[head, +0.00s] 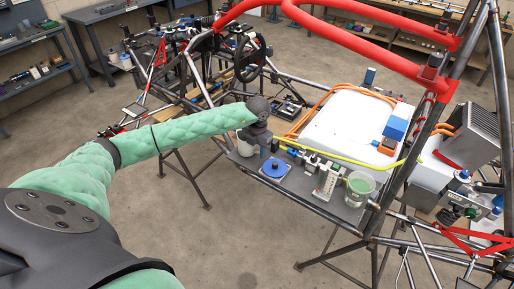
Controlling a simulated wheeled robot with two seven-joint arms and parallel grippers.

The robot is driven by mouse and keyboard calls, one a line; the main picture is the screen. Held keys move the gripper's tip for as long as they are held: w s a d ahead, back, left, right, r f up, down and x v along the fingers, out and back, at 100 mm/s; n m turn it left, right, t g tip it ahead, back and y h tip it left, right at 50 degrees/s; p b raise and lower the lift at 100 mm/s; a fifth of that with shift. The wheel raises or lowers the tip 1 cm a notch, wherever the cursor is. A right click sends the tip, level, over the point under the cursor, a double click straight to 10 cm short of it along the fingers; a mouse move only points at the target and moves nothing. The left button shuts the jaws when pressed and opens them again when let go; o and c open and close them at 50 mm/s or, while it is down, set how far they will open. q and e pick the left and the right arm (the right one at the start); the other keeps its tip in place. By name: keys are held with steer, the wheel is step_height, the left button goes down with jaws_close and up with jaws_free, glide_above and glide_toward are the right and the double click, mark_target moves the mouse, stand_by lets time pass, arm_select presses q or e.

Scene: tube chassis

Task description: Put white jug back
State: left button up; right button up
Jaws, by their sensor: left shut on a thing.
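A small white object (245,147), which looks like the white jug, is at the left end of the grey tray shelf (298,187) on the tube chassis. It is partly hidden behind my left gripper (257,137). My left gripper is shut on it, at the end of my green-sleeved arm coming in from the left. The fingertips are too small and covered to see clearly. I cannot tell whether the jug touches the shelf. My right gripper is not in view.
On the shelf stand a blue round disc (274,168), small fittings and a clear cup of green liquid (359,187). A large white panel (347,128) lies behind. Red padded tubes (365,45) cross above. Workbenches line the walls. The floor at lower centre is clear.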

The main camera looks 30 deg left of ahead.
arm_select(q)
steer(key=shift+f, duration=0.1)
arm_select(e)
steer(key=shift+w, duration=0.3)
arm_select(q)
steer(key=o, duration=1.3)
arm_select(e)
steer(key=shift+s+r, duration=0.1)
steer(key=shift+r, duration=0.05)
arm_select(q)
steer(key=shift+r+b, duration=0.45)
steer(key=shift+r, duration=0.05)
step_height(320, 180, up, 6)
steer(key=b, duration=0.3)
steer(key=shift+d+f, duration=0.1)
step_height(320, 180, up, 3)
steer(key=shift+r+b, duration=0.15)
steer(key=shift+b, duration=0.75)
steer(key=shift+r+b, duration=0.35)
steer(key=shift+r, duration=0.7)
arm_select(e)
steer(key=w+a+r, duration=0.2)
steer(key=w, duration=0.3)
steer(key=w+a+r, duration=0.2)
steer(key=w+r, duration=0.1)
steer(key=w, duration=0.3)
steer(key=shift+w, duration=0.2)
